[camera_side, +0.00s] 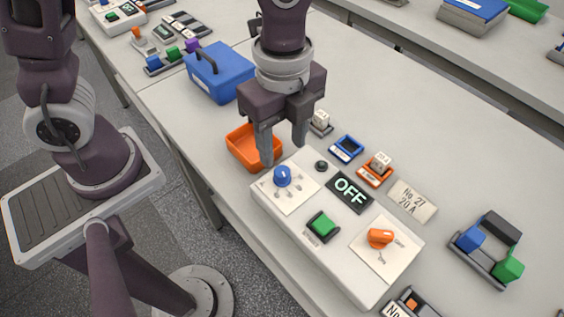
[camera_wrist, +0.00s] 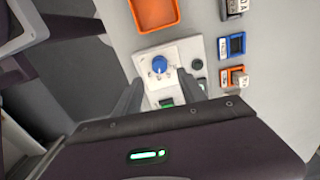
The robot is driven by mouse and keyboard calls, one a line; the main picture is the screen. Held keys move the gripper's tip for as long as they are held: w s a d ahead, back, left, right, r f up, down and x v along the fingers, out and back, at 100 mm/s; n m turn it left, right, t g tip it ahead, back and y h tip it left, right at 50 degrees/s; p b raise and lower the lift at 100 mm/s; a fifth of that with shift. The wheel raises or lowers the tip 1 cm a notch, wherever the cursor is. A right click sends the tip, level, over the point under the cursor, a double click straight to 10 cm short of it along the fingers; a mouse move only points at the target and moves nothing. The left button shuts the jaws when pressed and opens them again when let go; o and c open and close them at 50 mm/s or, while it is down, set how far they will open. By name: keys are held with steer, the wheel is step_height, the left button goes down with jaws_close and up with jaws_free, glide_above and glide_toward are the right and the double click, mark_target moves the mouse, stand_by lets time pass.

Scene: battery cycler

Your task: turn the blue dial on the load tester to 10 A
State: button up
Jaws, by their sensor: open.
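The load tester (camera_side: 285,224) is a white box on the table with a dark display (camera_side: 349,189) reading OFF. Its blue dial (camera_side: 283,175) sits on a white scale plate at the far left end; the scale's numbers are too small to read. The dial also shows in the wrist view (camera_wrist: 159,67), ahead of and between the two fingers. My gripper (camera_side: 284,152) is open and empty, with its fingers pointing down above the dial's end of the box. It appears apart from the dial. A green button (camera_side: 321,224) and an orange knob (camera_side: 380,237) are also on the box.
An orange tray (camera_side: 240,147) stands just behind the tester, with a blue toolbox (camera_side: 218,75) beyond.

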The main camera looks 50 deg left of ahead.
mark_target(282, 171)
step_height(282, 171, down, 7)
steer(key=shift+r, duration=0.2)
steer(key=shift+c, duration=0.5)
jaws_close()
